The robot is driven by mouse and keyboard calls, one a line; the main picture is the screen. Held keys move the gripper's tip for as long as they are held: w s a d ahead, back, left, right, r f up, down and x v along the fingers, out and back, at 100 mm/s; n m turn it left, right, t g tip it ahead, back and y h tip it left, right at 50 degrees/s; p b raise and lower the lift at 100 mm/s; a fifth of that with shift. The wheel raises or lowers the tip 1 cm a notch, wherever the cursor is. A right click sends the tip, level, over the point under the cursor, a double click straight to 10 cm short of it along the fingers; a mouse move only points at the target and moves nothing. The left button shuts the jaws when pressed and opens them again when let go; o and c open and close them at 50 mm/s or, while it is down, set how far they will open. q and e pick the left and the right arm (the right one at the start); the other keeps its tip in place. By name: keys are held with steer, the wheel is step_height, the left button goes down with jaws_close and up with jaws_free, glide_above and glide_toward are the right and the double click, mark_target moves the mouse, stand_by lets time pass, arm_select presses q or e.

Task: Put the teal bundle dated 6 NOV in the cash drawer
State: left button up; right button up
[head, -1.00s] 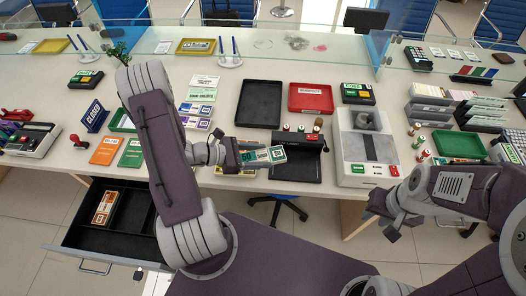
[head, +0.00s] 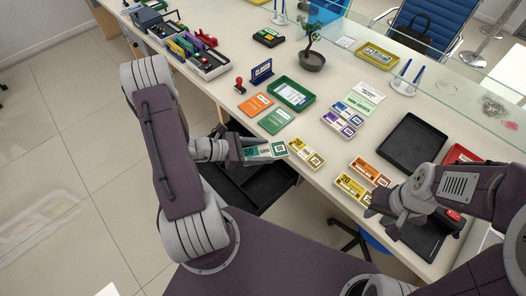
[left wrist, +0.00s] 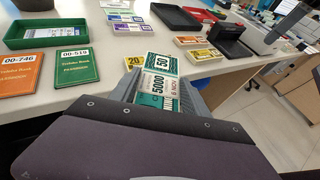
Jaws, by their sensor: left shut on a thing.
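My left gripper (head: 240,150) is shut on the teal bundle (head: 266,151) and holds it out over the drawer side of the counter edge.
Yellow (head: 306,154) and orange (head: 370,171) bundles lie near the counter's front edge. Green (head: 277,121) and orange (head: 255,104) booklets, a green tray (head: 291,93) and a black tray (head: 410,143) stand behind.

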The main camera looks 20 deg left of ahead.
arm_select(q)
steer(key=w+a+f+n+t+y+b, duration=0.2)
steer(key=a+f+n+b, duration=0.1)
steer(key=a+f+b, duration=0.2)
steer(key=w+a+f+n+t+y+b, duration=0.2)
steer(key=a+f+b, duration=0.3)
steer(key=f, duration=0.5)
steer(key=shift+w+a+f+n+y, duration=0.15)
steer(key=shift+w+a+n+y, duration=0.45)
steer(key=shift+a, duration=0.5)
